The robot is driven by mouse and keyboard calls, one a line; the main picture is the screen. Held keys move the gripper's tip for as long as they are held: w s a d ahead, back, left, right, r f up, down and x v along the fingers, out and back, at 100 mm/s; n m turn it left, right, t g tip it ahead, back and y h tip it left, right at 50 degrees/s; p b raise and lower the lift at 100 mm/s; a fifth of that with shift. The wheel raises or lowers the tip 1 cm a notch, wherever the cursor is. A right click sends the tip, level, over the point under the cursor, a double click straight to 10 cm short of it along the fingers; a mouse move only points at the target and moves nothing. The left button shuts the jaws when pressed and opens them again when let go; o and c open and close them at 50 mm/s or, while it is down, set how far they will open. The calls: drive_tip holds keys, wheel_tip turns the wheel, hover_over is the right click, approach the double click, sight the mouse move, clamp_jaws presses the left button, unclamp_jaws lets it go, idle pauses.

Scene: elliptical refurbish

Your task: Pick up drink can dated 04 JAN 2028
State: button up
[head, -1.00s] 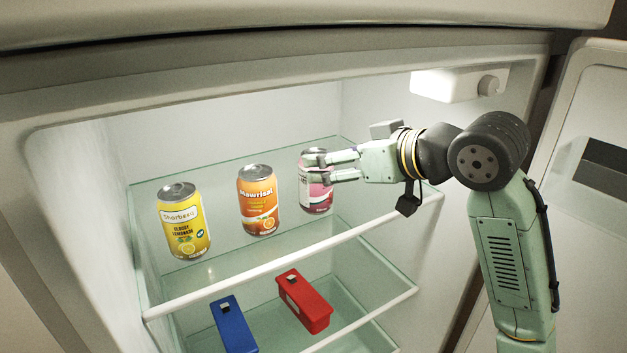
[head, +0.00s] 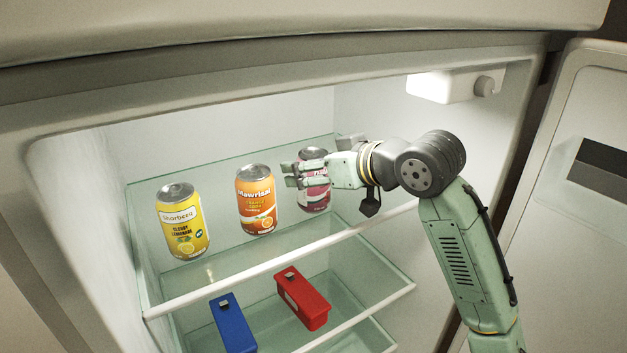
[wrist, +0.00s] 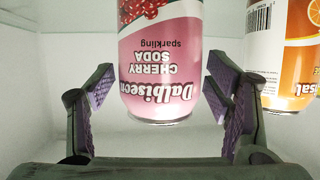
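A pink and white cherry soda can (head: 316,199) stands at the right of the upper fridge shelf, partly hidden by my gripper (head: 290,175). In the wrist view the cherry can (wrist: 160,75) appears upside down between my open fingers (wrist: 160,92), with narrow gaps at both sides. An orange soda can (head: 256,200) stands in the middle, and its edge shows at the right of the wrist view (wrist: 283,60). A yellow cloudy lemonade can (head: 183,222) stands at the left. All cans are upright. No date is readable on any can.
The glass upper shelf has a white front rail (head: 250,272). A red box (head: 304,302) and a blue box (head: 233,325) lie on the shelf below. A white lamp housing (head: 440,87) hangs at the upper right. The fridge door (head: 580,200) stands open at the right.

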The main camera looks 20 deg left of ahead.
drive_tip(key=c, duration=1.3)
drive_tip(key=shift+c, duration=0.3)
drive_tip(key=shift+r, duration=0.15)
